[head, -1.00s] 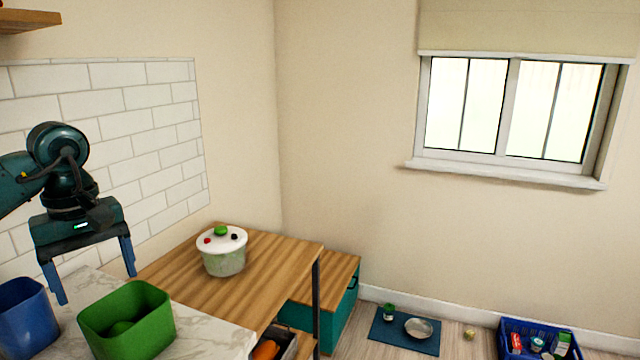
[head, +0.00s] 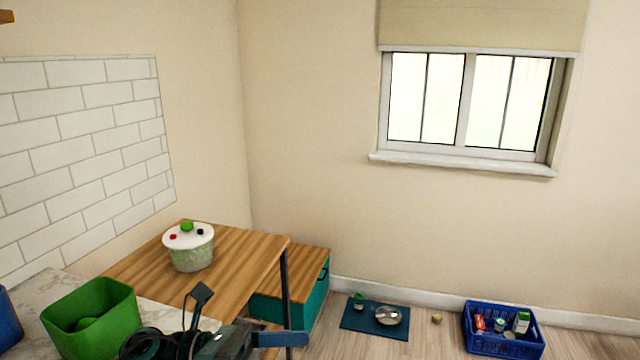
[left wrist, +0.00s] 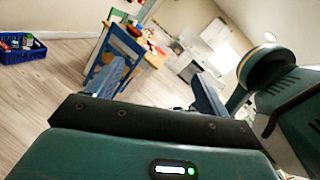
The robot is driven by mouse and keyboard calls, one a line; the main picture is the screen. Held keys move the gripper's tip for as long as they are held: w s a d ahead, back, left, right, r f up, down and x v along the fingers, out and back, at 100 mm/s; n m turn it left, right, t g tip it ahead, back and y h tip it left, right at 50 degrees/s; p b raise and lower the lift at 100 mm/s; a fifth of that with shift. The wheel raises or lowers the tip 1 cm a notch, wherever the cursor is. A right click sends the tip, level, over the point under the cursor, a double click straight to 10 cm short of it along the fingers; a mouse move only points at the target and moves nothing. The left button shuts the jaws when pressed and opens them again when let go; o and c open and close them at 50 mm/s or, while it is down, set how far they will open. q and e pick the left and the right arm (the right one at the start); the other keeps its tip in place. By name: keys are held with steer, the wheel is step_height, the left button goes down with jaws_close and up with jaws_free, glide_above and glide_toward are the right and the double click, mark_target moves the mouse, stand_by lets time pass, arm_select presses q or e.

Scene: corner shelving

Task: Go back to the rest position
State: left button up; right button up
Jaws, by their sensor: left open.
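My left gripper (head: 280,340) is low at the bottom edge of the head view, in front of the wooden table's front leg. It points to the right, and part of it is cut off by the frame. In the left wrist view my left gripper (left wrist: 157,74) has its two blue fingers spread apart, with nothing between them. My right gripper is in neither view.
A green bin (head: 95,318) stands on the marble counter (head: 45,290). A white-lidded pot (head: 190,250) stands on the wooden table (head: 240,255). A blue mat (head: 360,320) and blue crate (head: 480,340) lie on the floor at right. Open floor shows in the wrist view.

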arm_select(q)
steer(key=w+a+f+n+t+y, duration=0.1)
steer(key=a+f+n+t+y, duration=0.25)
steer(key=n, duration=0.65)
steer(key=f+n+t+y, duration=0.2)
steer(key=f+n+t, duration=0.2)
steer(key=n+t, duration=0.45)
steer(key=w+a+f+n+t+y, duration=0.1)
steer(key=f+n+t+y, duration=0.25)
steer(key=n, duration=0.85)
steer(key=s+a+f+n+g+y, duration=0.2)
steer(key=s+a+f+n+y, duration=0.1)
steer(key=s+f+n, duration=0.4)
steer(key=s+a+f+n+g+y, duration=0.2)
steer(key=s+f+n, duration=0.5)
steer(key=f, duration=0.5)
steer(key=shift+a+n+g+y, duration=0.4)
steer(key=shift+n+g+y, duration=0.35)
steer(key=shift+g+y, duration=0.15)
